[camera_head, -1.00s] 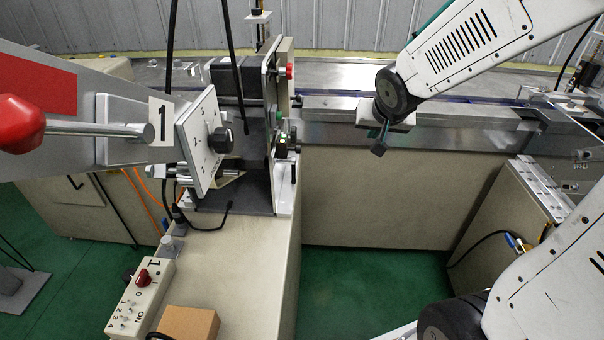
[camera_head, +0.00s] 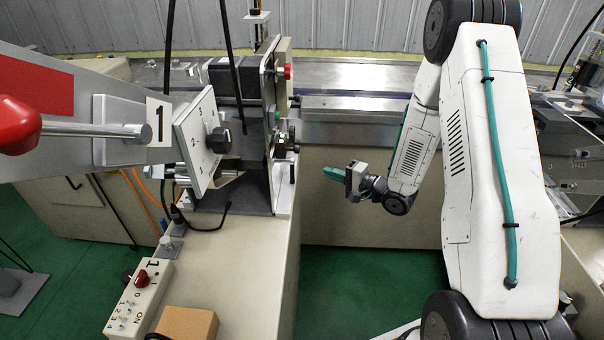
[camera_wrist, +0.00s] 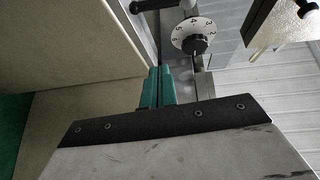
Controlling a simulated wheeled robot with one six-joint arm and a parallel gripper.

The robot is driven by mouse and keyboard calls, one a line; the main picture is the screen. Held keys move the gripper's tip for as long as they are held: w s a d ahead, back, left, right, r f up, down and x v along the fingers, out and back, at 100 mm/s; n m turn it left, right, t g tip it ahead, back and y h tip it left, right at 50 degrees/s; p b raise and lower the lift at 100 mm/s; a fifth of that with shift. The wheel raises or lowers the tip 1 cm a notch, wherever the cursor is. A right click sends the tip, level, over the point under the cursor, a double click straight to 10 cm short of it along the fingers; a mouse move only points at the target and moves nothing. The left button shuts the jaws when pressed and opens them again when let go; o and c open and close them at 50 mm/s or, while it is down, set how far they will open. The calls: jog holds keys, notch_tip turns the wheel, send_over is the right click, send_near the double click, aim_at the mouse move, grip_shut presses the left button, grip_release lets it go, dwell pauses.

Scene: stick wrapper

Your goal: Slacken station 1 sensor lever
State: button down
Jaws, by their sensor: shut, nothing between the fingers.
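Station 1 is on the left, marked by a "1" label (camera_head: 159,121). A small dark clamp-like part with a thin black lever (camera_head: 293,172) sits on the right edge of its upright plate. I cannot tell for sure that this is the sensor lever. My gripper (camera_head: 331,172) has teal fingers that point left toward it, with a clear gap between. In the wrist view the fingers (camera_wrist: 158,88) are shut together and empty. Beyond them is a white numbered dial (camera_wrist: 193,36) with a black knob.
A tilted numbered panel with a black knob (camera_head: 220,139) faces right. A control box with a red switch (camera_head: 132,305) and a cardboard box (camera_head: 188,324) lie at the lower left. The metal conveyor (camera_head: 370,108) runs behind. Open green floor (camera_head: 365,285) lies below my gripper.

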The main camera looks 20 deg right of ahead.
jog(key=w+a+y, duration=0.1)
jog(key=w+a, duration=0.2)
jog(key=a, duration=0.5)
jog(key=shift+w+a+f+m, duration=0.25)
jog(key=shift+w+f+m, duration=0.1)
jog(key=shift+w+m, duration=0.05)
jog(key=shift+s+a, duration=0.35)
jog(key=shift+s, duration=0.3)
